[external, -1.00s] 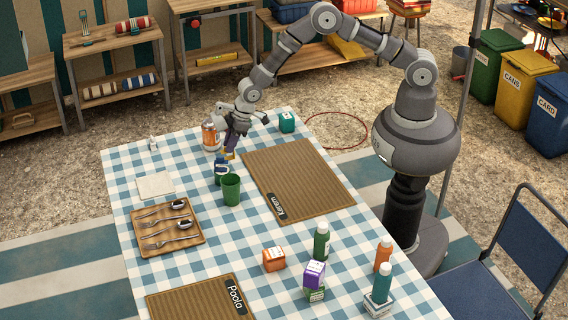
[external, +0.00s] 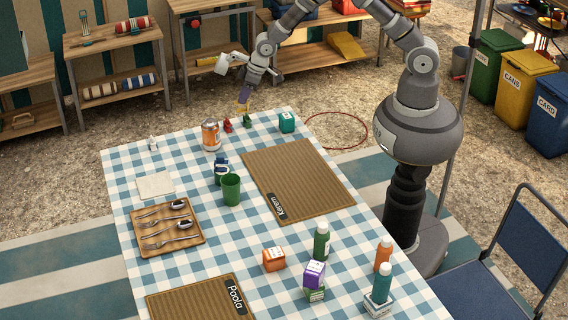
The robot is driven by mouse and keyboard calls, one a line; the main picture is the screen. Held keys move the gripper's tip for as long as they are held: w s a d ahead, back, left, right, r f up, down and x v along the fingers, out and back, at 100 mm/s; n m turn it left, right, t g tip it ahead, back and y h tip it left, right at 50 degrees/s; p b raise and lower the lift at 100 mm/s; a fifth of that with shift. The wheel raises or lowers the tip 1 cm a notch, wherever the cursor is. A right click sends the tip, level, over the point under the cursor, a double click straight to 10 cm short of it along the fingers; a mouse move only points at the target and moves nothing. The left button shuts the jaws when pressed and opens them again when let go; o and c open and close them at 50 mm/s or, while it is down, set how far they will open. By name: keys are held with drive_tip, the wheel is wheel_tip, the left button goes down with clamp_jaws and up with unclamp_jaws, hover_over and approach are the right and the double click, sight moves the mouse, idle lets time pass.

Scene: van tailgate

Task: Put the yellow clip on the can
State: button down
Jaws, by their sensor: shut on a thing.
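The orange can (external: 210,136) stands upright near the far left edge of the checked table. My gripper (external: 243,101) is up above the table's far edge, behind and to the right of the can, pointing down. It is shut on the small yellow clip (external: 242,108), which hangs at its fingertips, apart from the can. A red clip (external: 227,126) and a green clip (external: 246,122) are on the table to the right of the can. The clip's exact shape is too small to tell.
A blue jar (external: 221,172) and green cup (external: 231,190) stand nearer. The brown mat marked Kerem (external: 297,180) is bare. A white napkin (external: 155,186) and cutlery tray (external: 167,229) lie left.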

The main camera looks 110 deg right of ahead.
drive_tip(key=w+d+f+b, duration=0.1)
drive_tip(key=w, duration=0.2)
drive_tip(key=w+d+f+b, duration=0.1)
drive_tip(key=w+d+f, duration=0.1)
drive_tip(key=w, duration=0.2)
drive_tip(key=w+d+f+b, duration=0.1)
drive_tip(key=w+d+f, duration=0.1)
drive_tip(key=w, duration=0.1)
drive_tip(key=shift+w+b, duration=0.35)
drive_tip(key=shift+r, duration=0.1)
drive_tip(key=c, duration=1.4)
unclamp_jaws()
drive_tip(key=shift+f, duration=0.2)
drive_tip(key=o, duration=0.4)
drive_tip(key=shift+r, duration=0.15)
